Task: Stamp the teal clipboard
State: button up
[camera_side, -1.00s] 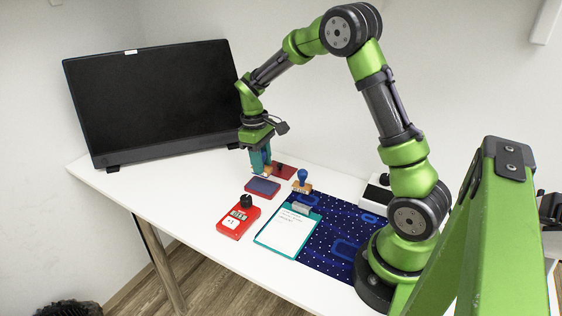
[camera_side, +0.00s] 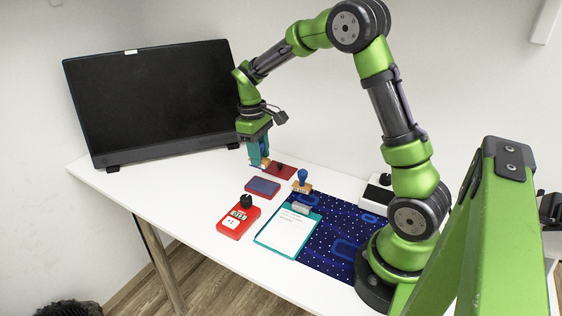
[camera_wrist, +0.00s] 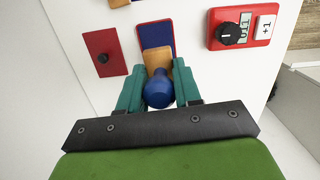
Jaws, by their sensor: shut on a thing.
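The teal clipboard (camera_side: 272,240) lies on the desk with a white sheet (camera_side: 287,234) on it, bearing faint marks near its top. My gripper (camera_side: 258,155) is above the desk behind the ink pad, away from the clipboard. In the wrist view my gripper (camera_wrist: 158,92) is shut on a stamp with a round blue handle (camera_wrist: 158,90) and a wooden base (camera_wrist: 156,59). The stamp's underside is hidden. The dark blue ink pad (camera_side: 263,187) in a red case is open on the desk; it also shows in the wrist view (camera_wrist: 155,32). The clipboard is outside the wrist view.
A second blue-handled stamp (camera_side: 303,178) stands just behind the clipboard. A red plate with a dark knob (camera_side: 283,172) lies near the gripper. A red counter (camera_side: 238,219) sits left of the clipboard. A patterned navy mat (camera_side: 322,255) and a monitor (camera_side: 150,100) are also there.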

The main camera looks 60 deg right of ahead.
jog(key=s+a+r+n, duration=0.1)
jog(key=s+a+r, duration=0.1)
jog(key=s+a, duration=0.6)
jog(key=shift+m, duration=0.6)
jog(key=shift+s+a+f, duration=0.6)
jog(key=shift+s+f, duration=0.45)
jog(key=shift+f, duration=0.4)
jog(key=shift+s+a+f, duration=0.6)
jog(key=shift+s+f, duration=0.45)
jog(key=shift+f, duration=0.45)
jog(key=shift+s+a+f, duration=0.6)
jog(key=shift+s+f, duration=0.45)
jog(key=shift+f, duration=0.4)
jog(key=shift+f, duration=0.6)
jog(key=shift+r, duration=0.1)
notch_tip(320, 180, up, 7)
